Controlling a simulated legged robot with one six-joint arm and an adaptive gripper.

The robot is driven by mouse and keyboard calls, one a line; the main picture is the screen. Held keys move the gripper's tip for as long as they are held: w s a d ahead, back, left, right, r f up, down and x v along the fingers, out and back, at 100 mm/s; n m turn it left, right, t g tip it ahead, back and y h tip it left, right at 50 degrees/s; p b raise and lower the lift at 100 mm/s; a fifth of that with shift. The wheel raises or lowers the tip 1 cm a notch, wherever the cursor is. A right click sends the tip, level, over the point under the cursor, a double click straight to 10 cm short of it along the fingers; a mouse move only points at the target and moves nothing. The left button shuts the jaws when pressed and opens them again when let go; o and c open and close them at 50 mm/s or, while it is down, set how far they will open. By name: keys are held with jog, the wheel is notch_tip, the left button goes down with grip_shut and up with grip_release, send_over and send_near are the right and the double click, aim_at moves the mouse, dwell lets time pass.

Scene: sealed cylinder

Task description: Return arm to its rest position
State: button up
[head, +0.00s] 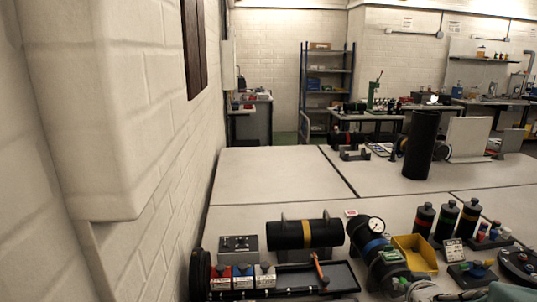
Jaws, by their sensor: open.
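My gripper and arm do not show in the head view. A black cylinder (290,235) with an orange band lies on its side near the front of the table. Beside it on the right is a dark cylinder with a blue band (376,246) and a round pressure gauge (376,225) on top. I cannot tell which one is the sealed cylinder.
The pale table (270,175) is mostly bare behind the front row. A tall black cylinder (421,145) stands farther back. A yellow bin (415,250), dark bottles (446,222) and a black tray (315,278) crowd the front. A brick wall (160,225) runs along the left.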

jog(key=s+a+r+g+y, duration=0.1)
jog(key=s+a+r+g, duration=0.2)
jog(key=s+a, duration=0.6)
jog(key=s+a+r+n+g+y, duration=0.1)
jog(key=s+a+r+g+y, duration=0.1)
jog(key=s+a, duration=0.6)
jog(key=s+r+g, duration=0.1)
jog(key=s, duration=0.3)
jog(key=shift+s+a+r, duration=0.35)
jog(key=shift+s+a, duration=0.05)
